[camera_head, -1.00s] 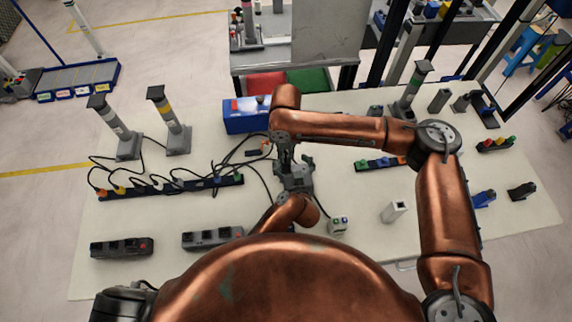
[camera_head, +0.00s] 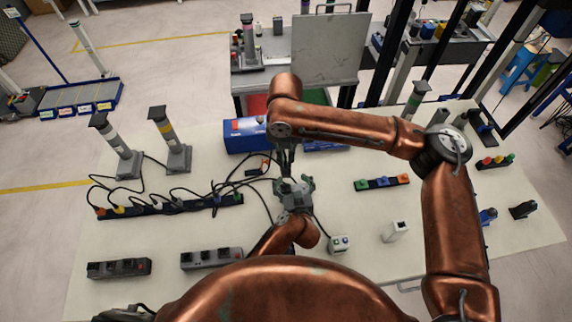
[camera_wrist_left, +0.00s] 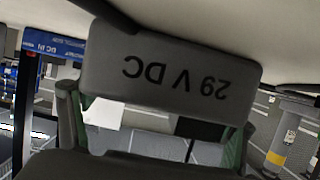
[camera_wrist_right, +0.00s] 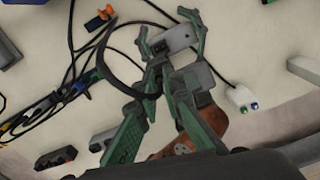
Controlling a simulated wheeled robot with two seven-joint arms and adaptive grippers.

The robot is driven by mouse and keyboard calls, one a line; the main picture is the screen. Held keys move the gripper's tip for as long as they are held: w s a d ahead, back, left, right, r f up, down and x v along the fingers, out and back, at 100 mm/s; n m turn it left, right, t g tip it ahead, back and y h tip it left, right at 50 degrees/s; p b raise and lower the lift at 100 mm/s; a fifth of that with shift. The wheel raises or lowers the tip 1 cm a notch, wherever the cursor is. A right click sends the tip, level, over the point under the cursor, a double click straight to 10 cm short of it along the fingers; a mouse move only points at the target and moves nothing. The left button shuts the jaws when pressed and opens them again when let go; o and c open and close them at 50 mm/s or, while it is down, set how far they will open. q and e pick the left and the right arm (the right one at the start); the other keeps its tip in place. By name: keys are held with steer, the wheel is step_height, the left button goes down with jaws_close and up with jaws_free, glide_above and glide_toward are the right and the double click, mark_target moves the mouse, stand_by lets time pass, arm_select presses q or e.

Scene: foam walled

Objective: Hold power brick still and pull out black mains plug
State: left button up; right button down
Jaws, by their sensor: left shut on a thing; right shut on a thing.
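The grey power brick, marked "29 V DC" upside down in the left wrist view (camera_wrist_left: 175,72), lies between the fingers of my left gripper (camera_head: 294,186). In the right wrist view its end face (camera_wrist_right: 178,38) shows between those green fingers. My right gripper (camera_head: 285,158) comes down from above, just beyond the left one. Its long green fingers (camera_wrist_right: 160,82) close together on the black mains plug, mostly hidden between the tips. A black cable (camera_wrist_right: 112,72) loops away from there. I cannot tell whether the plug still touches the brick.
A power strip with several plugs (camera_head: 170,207) and cables lies at left. Two sockets blocks (camera_head: 118,268) sit at front left. A blue box (camera_head: 246,136) stands behind the grippers. A small white box (camera_head: 340,243) and a white block (camera_head: 395,231) stand right, with bare table between.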

arm_select(q)
steer(key=o, duration=1.6)
steer(key=v, duration=1.2)
steer(key=shift+r, duration=0.1)
